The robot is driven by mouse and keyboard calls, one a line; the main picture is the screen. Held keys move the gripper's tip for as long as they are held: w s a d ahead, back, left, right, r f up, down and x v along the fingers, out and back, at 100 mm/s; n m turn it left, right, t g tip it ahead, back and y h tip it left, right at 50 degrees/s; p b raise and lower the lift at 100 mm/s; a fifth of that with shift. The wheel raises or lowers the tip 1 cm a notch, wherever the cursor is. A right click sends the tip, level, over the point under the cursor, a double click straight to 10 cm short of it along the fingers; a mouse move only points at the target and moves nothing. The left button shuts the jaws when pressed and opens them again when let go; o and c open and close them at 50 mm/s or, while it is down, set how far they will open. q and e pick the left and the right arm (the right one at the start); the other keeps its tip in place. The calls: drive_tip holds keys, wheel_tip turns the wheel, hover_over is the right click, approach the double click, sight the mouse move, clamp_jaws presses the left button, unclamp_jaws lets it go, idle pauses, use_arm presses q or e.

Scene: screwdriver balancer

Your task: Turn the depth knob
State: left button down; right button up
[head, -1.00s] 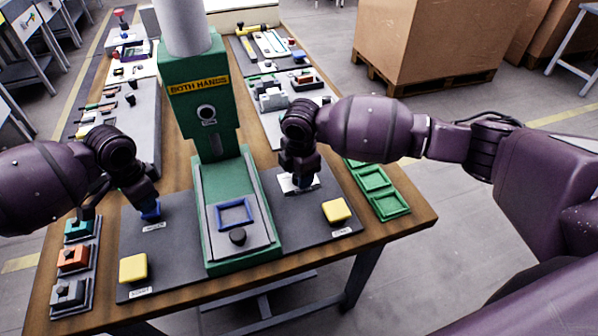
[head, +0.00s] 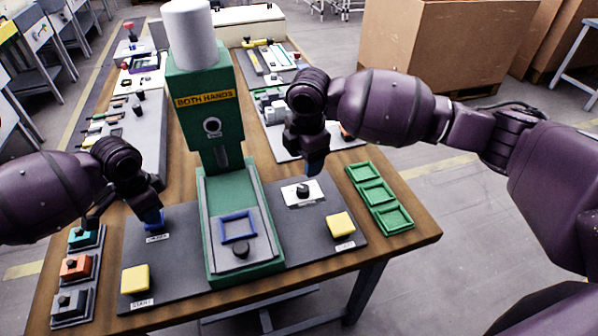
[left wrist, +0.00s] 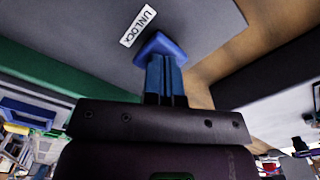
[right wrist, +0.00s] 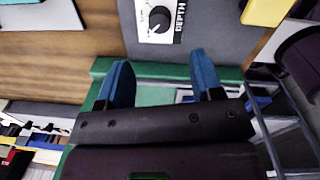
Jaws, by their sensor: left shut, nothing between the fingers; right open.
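The depth knob (head: 303,190) is a black dial on a white plate, right of the green press. In the right wrist view the knob (right wrist: 160,20) sits beside its DEPTH label. My right gripper (head: 316,166) is open and empty, raised above and behind the knob, apart from it; its blue fingers (right wrist: 160,72) are spread in the right wrist view. My left gripper (head: 153,220) is shut with nothing between its fingers. Its fingertips (left wrist: 163,65) are down at a blue piece (left wrist: 158,45) by the UNLOCK label; I cannot tell whether they press it.
The green press (head: 205,105) stands between my grippers, with a blue square frame (head: 238,226) on its bed. Yellow START buttons (head: 135,279) (head: 341,225) are on both sides. Green trays (head: 380,194) lie at the right, coloured fixtures (head: 76,267) at the left.

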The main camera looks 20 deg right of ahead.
use_arm(q)
drive_tip(key=shift+f, duration=0.1)
use_arm(e)
drive_tip(key=shift+s+r, duration=0.1)
drive_tip(key=shift+r, duration=1.05)
use_arm(q)
drive_tip(key=shift+r+p, duration=2.85)
drive_tip(key=shift+r, duration=0.8)
use_arm(e)
wheel_tip(320, 180, up, 10)
drive_tip(key=shift+f+t, duration=0.2)
drive_tip(key=shift+t, duration=0.2)
use_arm(q)
drive_tip(key=shift+f, duration=0.1)
